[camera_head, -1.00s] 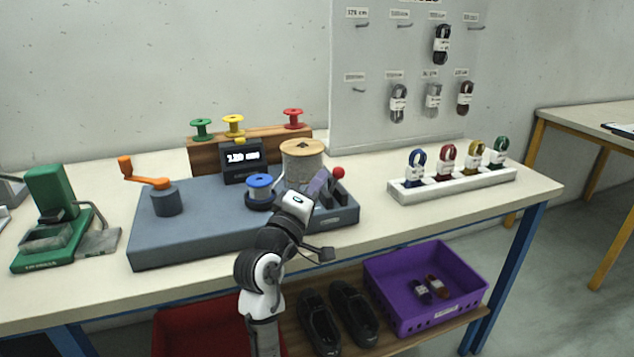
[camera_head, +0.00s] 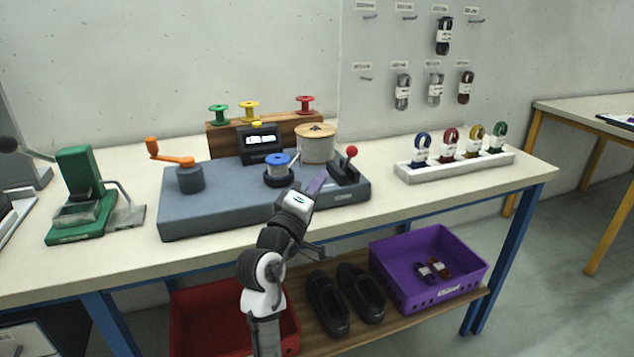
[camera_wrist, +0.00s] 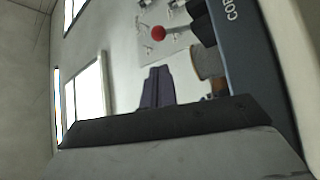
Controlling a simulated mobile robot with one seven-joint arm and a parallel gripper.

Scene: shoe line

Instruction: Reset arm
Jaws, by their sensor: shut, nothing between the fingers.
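My gripper (camera_head: 319,180) is shut and empty. In the head view it points up and to the right, in front of the grey winding machine (camera_head: 225,205), near its red-knobbed lever (camera_head: 351,152). In the wrist view the dark fingers (camera_wrist: 157,88) lie together with nothing between them. The red knob (camera_wrist: 158,33) and part of the machine's grey-blue side (camera_wrist: 258,80) show beyond them. My arm hides part of the machine's front and of the table edge.
A blue spool (camera_head: 277,167) and a large wooden-topped spool (camera_head: 316,145) stand on the machine. A green press (camera_head: 78,190) stands left, a white lace rack (camera_head: 455,167) right. Below are a red bin (camera_head: 205,310), black shoes (camera_head: 345,297) and a purple crate (camera_head: 390,265).

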